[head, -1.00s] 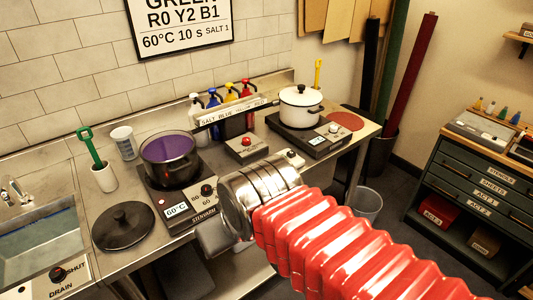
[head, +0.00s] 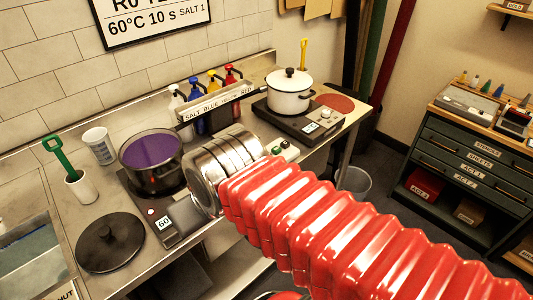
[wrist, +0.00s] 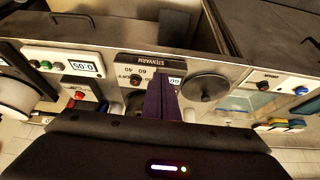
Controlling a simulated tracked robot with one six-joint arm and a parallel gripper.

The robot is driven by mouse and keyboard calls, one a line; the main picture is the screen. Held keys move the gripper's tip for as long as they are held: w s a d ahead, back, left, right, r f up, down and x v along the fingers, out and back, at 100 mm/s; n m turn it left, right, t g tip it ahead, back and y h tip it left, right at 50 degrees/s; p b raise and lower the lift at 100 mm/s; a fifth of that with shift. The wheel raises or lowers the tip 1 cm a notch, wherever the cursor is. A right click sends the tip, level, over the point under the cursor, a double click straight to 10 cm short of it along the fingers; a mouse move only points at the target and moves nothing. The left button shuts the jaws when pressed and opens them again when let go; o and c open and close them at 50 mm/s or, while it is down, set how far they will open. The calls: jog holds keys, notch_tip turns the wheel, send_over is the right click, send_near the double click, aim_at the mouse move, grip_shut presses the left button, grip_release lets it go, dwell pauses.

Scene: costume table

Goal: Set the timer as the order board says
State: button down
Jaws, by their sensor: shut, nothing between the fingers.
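The order board (head: 155,20) is on the tiled wall in the head view, its top cut off; its lower line reads 60°C 10 S SALT 1. A panel with green buttons and a small display, seemingly the timer (wrist: 62,62), shows upside down at the left of the wrist view; its digits are too small to read surely. In the head view only its buttons (head: 284,147) show, behind my arm. My gripper (wrist: 163,84) is shut and empty, its purple fingers in front of the hotplate panel (wrist: 150,68), apart from the timer. The head view hides the fingers.
A pot of purple liquid (head: 150,158) stands on the left hotplate, with a black lid (head: 110,242) beside it. A white pot (head: 290,97) stands on the right hotplate. Pump bottles (head: 213,100) stand behind a labelled rack.

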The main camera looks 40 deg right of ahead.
jog(key=shift+w, duration=0.1)
jog(key=w+d+m+y, duration=0.1)
jog(key=w+d+m, duration=0.2)
jog(key=w+d, duration=0.4)
jog(key=w+d+m+t, duration=0.1)
jog(key=w+d, duration=0.3)
jog(key=d, duration=0.8)
jog(key=w+d+m+t, duration=0.2)
jog(key=w+d+m, duration=0.1)
jog(key=d, duration=0.9)
jog(key=shift+w+d+f+m+t, duration=0.25)
jog(key=shift+w+m+t, duration=0.05)
jog(key=shift+w, duration=0.15)
jog(key=shift+f, duration=0.1)
jog(key=shift+f, duration=4.3)
jog(key=shift+f, duration=0.4)
